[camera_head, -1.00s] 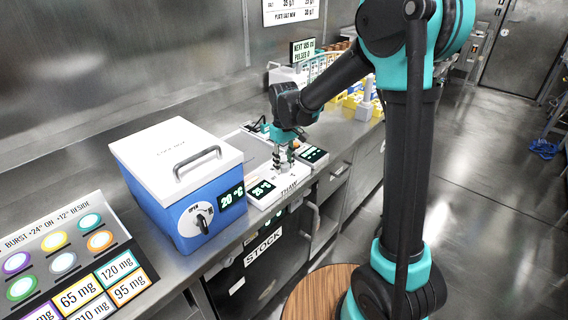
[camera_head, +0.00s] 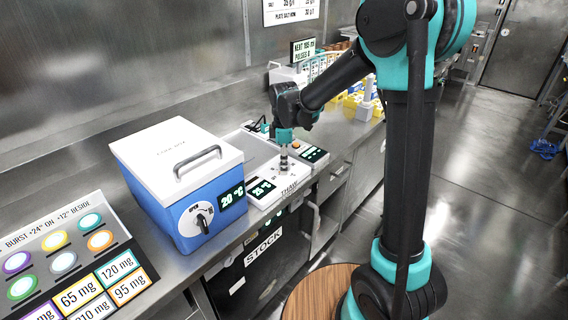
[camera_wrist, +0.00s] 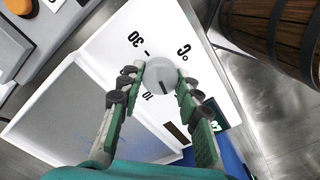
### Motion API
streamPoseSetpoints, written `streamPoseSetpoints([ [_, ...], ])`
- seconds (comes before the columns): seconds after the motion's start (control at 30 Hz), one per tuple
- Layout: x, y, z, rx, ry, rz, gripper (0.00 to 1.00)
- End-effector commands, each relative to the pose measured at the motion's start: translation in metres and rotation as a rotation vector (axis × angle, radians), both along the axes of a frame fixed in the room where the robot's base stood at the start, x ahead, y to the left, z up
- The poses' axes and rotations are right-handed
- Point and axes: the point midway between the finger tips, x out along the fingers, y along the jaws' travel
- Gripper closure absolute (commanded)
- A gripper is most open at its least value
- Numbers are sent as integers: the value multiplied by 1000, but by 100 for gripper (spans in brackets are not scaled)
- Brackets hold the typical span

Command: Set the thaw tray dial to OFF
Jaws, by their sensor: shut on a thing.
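The thaw tray (camera_head: 289,186) is a white unit on the counter with a dark display reading about 25 °C. In the wrist view its white panel (camera_wrist: 165,30) is printed with numbers, including 30 and 10, and °C. The dial (camera_wrist: 159,72) is a pale round knob with a short dark mark on its lower part, towards the side near the 10. My gripper (camera_wrist: 160,79) is shut on the dial, one finger on each side. In the head view my gripper (camera_head: 284,167) points down onto the tray and hides the dial.
A blue box with a white lid (camera_head: 185,165) and its own dial stands close left of the tray. A second small display (camera_head: 314,154) is on the tray's right side. A wooden round top (camera_head: 318,292) stands in front of the counter.

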Motion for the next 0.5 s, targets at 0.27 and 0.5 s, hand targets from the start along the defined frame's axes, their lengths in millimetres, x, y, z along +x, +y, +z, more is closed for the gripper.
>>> streamPoseSetpoints([
  [0.27,0,0,0,0,-1,173,95],
  [0.5,0,0,0,0,-1,249,95],
])
